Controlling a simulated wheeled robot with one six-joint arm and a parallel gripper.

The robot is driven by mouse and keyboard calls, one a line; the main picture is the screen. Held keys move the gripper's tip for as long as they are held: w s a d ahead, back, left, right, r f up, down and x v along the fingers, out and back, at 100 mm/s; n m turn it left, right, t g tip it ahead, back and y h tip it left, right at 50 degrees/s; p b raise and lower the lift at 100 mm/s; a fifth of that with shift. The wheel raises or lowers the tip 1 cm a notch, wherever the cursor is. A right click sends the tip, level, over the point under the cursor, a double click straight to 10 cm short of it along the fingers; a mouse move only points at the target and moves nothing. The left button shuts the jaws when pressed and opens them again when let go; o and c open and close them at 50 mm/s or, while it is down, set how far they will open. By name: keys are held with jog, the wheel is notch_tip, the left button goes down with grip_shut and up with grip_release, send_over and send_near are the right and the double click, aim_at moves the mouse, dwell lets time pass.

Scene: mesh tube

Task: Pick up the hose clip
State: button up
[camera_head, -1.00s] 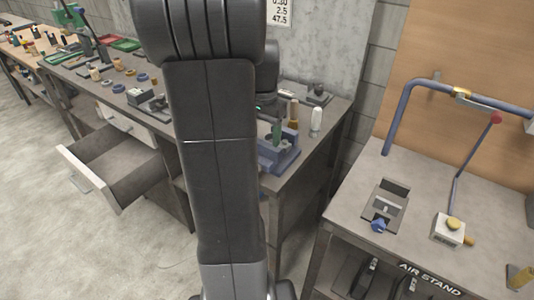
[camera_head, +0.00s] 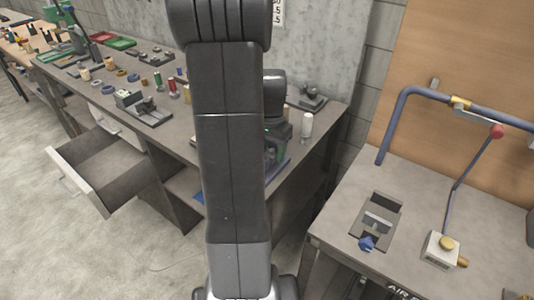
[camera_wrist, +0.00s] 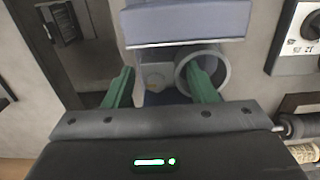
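In the wrist view, a grey ring (camera_wrist: 222,66) stands below a blue-grey block; it may be the hose clip, but I cannot tell for certain. A small pale block with a round knob (camera_wrist: 155,78) sits left of it. My gripper (camera_wrist: 160,76) is open, with its two green fingers apart. The right finger overlaps the ring in the picture; whether it touches is unclear. The left finger is left of the pale block. Nothing is visibly held. In the head view, my arm hides most of the gripper and the blue fixture (camera_head: 283,168) beneath it.
The blue-grey block (camera_wrist: 187,22) lies close ahead of the fingers. A white cylinder (camera_head: 306,128) stands right of my gripper on the bench. An open drawer (camera_head: 100,170) juts out at left. The air stand table (camera_head: 345,205) is at right, with a gap between it and the bench.

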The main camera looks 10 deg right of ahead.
jog(key=c, duration=0.9)
jog(key=shift+r, duration=0.15)
